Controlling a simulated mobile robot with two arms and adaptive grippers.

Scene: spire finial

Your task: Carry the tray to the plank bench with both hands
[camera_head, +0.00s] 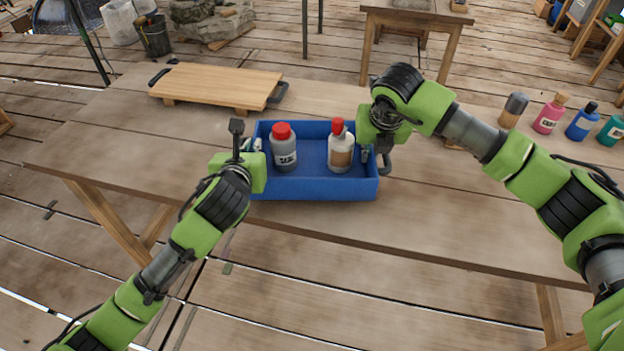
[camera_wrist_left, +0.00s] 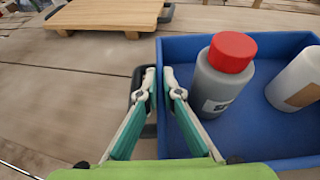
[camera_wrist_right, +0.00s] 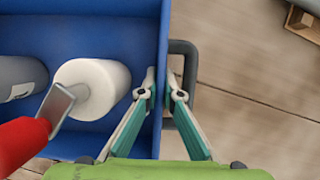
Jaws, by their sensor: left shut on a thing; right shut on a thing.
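The blue tray (camera_head: 315,188) is on or just above a plank-topped table; I cannot tell if it touches. It holds a grey bottle with a red cap (camera_head: 284,150) and a white bottle with a red top (camera_head: 341,148), both upright. My left gripper (camera_head: 253,147) is shut on the tray's left side wall, by the dark handle, as the left wrist view (camera_wrist_left: 158,78) shows. My right gripper (camera_head: 368,152) is shut on the right side wall, with the grey handle beside it in the right wrist view (camera_wrist_right: 160,85). The fingertips are partly hidden in the head view.
A wooden board with dark handles (camera_head: 215,84) lies on the table behind the tray, to the left. Several bottles, one of them pink (camera_head: 549,115), stand at the right. A small wooden table (camera_head: 415,18) stands behind. The table (camera_head: 420,212) is clear in front.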

